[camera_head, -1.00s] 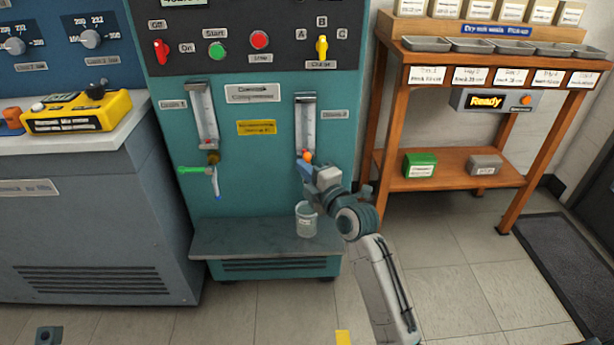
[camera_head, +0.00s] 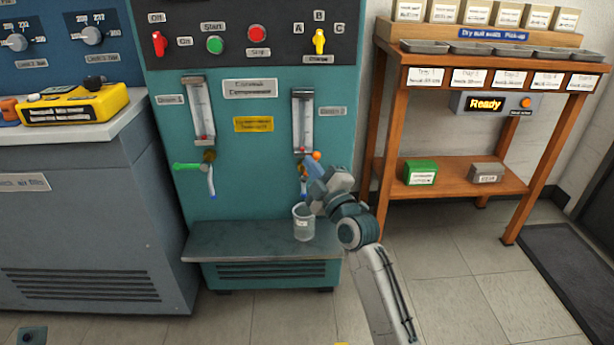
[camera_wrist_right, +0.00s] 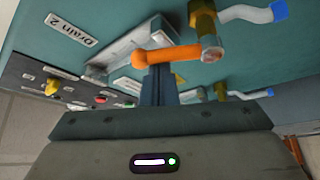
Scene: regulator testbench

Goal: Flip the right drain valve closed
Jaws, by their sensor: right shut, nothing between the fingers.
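The right drain valve is under the right gauge on the teal panel. Its orange lever (camera_wrist_right: 175,54) runs from a brass pivot on the right to a rounded tip on the left in the wrist view. In the head view its orange tip (camera_head: 316,155) shows just above my right gripper (camera_head: 309,171). The right gripper's fingers (camera_wrist_right: 158,84) are shut and empty, with their ends at or very near the lever; contact is unclear. A blue-tipped spout (camera_wrist_right: 265,13) shows beside the valve. My arm partly hides the valve in the head view.
A clear beaker (camera_head: 303,224) stands on the grey ledge (camera_head: 235,240) below the right valve. The left drain valve has a green lever (camera_head: 187,167) pointing left. A wooden stand (camera_head: 394,120) is to the right of the panel. A "Drain 2" label (camera_wrist_right: 72,29) is near the valve.

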